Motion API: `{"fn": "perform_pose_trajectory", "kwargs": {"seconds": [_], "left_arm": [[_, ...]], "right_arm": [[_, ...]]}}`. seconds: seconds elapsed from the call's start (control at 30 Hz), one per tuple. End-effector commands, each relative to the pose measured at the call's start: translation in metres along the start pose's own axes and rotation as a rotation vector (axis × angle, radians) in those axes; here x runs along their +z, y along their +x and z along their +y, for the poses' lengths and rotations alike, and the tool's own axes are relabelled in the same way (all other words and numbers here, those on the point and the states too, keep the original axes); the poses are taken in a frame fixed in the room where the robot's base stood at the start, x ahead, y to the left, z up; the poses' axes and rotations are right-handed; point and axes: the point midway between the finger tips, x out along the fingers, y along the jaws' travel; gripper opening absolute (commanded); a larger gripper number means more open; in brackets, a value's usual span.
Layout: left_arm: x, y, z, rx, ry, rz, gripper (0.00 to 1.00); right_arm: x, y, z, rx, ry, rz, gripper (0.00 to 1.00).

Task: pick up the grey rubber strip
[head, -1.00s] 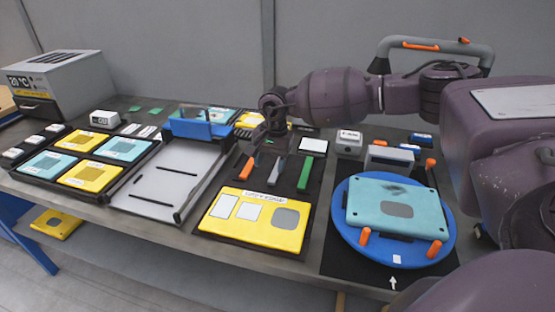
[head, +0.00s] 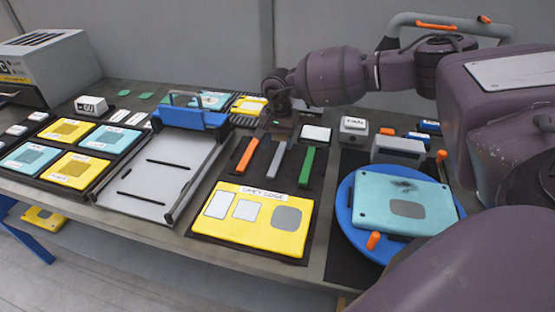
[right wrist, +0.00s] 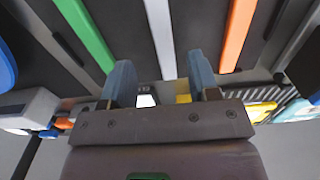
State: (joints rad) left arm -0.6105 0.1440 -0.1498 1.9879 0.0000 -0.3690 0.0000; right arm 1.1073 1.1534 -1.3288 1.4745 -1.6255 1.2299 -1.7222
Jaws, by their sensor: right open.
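The grey rubber strip (head: 276,158) lies on a dark tray between an orange strip (head: 247,155) and a green strip (head: 306,166). In the right wrist view the grey strip (right wrist: 161,38) runs away between the two fingers, with the green strip (right wrist: 86,34) to its left and the orange strip (right wrist: 236,36) to its right. My right gripper (head: 273,126) is over the far end of the strips; its fingers (right wrist: 161,82) are apart with nothing between them. I cannot tell its exact height above the strip. My left gripper is out of view.
A yellow panel (head: 240,234) lies in front of the strips. A frame with a blue bar (head: 190,117) stands to the left. A blue turntable (head: 345,202) with a teal panel (head: 385,190) and a grey block (head: 397,150) are to the right.

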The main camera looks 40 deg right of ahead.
Motion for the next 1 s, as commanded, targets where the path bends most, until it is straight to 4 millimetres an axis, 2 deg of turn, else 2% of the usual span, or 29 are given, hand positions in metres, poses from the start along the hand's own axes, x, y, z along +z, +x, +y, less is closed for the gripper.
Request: {"fn": "perform_pose_trajectory", "kwargs": {"seconds": [0.23,0.5,0.77,0.87,1.0], "left_arm": [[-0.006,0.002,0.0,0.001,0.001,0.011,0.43],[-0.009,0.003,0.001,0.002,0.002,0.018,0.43],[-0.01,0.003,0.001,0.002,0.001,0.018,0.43],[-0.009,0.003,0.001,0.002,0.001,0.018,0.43],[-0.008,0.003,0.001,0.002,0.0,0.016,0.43]], "right_arm": [[0.001,0.016,-0.001,0.001,-0.001,0.0,0.55],[0.002,0.051,-0.003,0.0,-0.001,-0.002,0.55],[0.001,0.056,-0.003,-0.001,0.0,-0.001,0.55],[0.001,0.056,-0.003,-0.001,0.0,-0.001,0.43],[0.001,0.056,-0.003,-0.001,0.0,-0.001,0.22]]}}
